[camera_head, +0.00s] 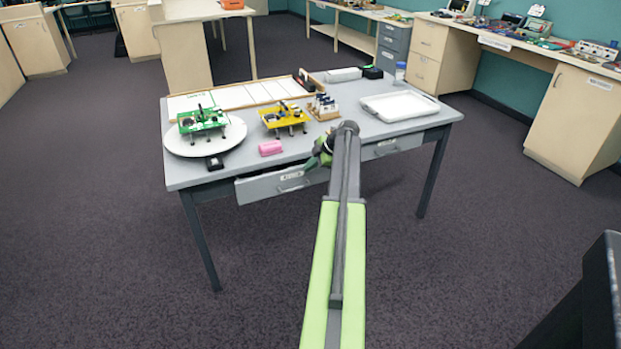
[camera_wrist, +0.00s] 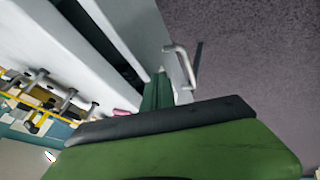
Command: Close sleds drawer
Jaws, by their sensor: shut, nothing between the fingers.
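A grey table (camera_head: 225,170) has two front drawers. The left drawer (camera_head: 258,190) stands out from the table front, partly open. Its label is too small to read, so I cannot tell if it is the sleds drawer. The right drawer (camera_head: 408,142) looks flush. My gripper (camera_head: 319,158) is shut and empty, at the right end of the left drawer's front, and hides part of it. In the wrist view the drawer handle (camera_wrist: 184,66) shows just beyond my green fingers (camera_wrist: 158,92), with a dark gap behind the drawer front. I cannot tell whether they touch.
On the tabletop are a white turntable (camera_head: 220,146) with a green model, a yellow model (camera_head: 284,117), a pink block (camera_head: 270,148), a small wooden rack (camera_head: 323,107) and a white tray (camera_head: 400,105). The floor before the table is clear.

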